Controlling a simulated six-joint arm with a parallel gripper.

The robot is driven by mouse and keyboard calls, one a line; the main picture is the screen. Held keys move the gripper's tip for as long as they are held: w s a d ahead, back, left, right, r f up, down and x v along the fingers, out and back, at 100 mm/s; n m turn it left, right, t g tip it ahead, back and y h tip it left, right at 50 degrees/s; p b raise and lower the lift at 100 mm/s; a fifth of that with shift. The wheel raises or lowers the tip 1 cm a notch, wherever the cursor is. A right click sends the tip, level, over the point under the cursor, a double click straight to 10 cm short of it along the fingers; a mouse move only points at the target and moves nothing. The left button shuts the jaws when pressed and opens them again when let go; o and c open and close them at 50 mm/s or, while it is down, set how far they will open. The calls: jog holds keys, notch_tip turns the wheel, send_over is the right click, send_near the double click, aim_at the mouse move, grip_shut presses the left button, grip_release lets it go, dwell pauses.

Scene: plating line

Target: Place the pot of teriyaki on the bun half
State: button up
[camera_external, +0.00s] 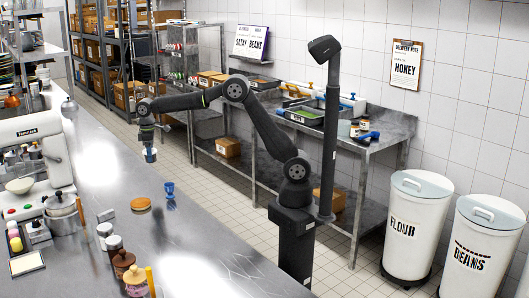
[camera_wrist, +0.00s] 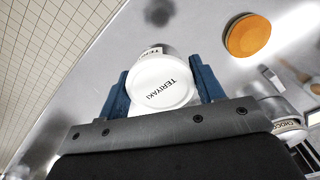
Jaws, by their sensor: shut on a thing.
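The pot of teriyaki (camera_wrist: 160,84) is a small white-lidded pot with TERIYAKI printed on its lid. My gripper (camera_wrist: 160,92) is shut on it, with a blue finger on each side. In the external view my gripper (camera_external: 149,152) holds the pot (camera_external: 150,158) in the air above the steel counter, at its far part. The bun half (camera_external: 141,204) is a flat orange-brown disc on the counter, nearer the camera than the gripper. In the wrist view the bun half (camera_wrist: 248,36) lies at the upper right, apart from the pot.
Several jars (camera_external: 122,262) stand at the near left. A mixer (camera_external: 30,150) and a metal pot (camera_external: 62,212) stand along the left. The counter around the bun half is mostly clear.

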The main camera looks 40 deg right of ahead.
jog(key=s+a, duration=0.3)
jog(key=s, duration=0.5)
send_over(140, 200)
jog(key=f, duration=0.5)
jog(key=shift+w+d, duration=0.25)
jog(key=shift+d, duration=0.15)
jog(key=shift+s+a+f, duration=0.25)
jog(key=shift+a+f, duration=0.1)
jog(key=shift+f, duration=1.95)
jog(key=shift+f, duration=0.15)
jog(key=o, duration=1)
notch_tip(140, 200, up, 12)
